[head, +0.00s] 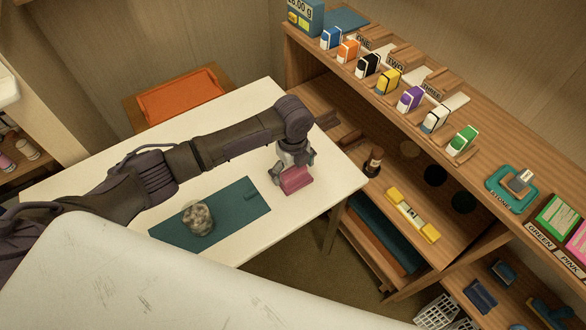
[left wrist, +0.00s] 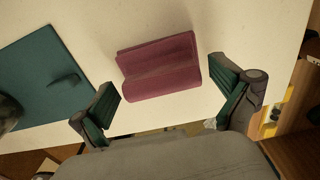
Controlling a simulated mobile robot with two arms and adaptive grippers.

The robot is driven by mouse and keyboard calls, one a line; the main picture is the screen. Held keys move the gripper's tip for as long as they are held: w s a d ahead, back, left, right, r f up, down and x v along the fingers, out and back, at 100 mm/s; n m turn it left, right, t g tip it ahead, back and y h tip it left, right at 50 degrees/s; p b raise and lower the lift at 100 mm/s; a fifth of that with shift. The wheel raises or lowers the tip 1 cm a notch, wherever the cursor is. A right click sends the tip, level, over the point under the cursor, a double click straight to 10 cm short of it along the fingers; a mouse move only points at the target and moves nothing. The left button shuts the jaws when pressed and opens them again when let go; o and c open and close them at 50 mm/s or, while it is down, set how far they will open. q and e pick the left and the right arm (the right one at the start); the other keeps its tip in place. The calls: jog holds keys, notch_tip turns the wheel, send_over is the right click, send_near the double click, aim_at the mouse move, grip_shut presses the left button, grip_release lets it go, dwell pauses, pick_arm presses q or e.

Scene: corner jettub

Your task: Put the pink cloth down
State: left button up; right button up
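The pink cloth (head: 296,181) is a folded block lying on the white table (head: 330,182), to the right of the teal mat. In the left wrist view the cloth (left wrist: 160,67) lies flat with its fold lines showing. My left gripper (head: 290,172) is directly above and beside the cloth. In the left wrist view its two fingers (left wrist: 165,106) are spread wide, with a gap between each finger and the cloth. My right gripper is not in view.
A teal mat (head: 245,200) with a grey stone (head: 198,218) lies on the table. An orange-seated chair (head: 180,95) stands behind. A wooden shelf (head: 400,110) with small coloured boxes runs along the right. The table's right end is clear.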

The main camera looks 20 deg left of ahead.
aim_at(293, 170)
pick_arm(q)
notch_tip(293, 170, up, 12)
jog(key=shift+r, duration=0.2)
dwell(0.4)
jog(key=shift+s+f, duration=0.1)
dwell(0.4)
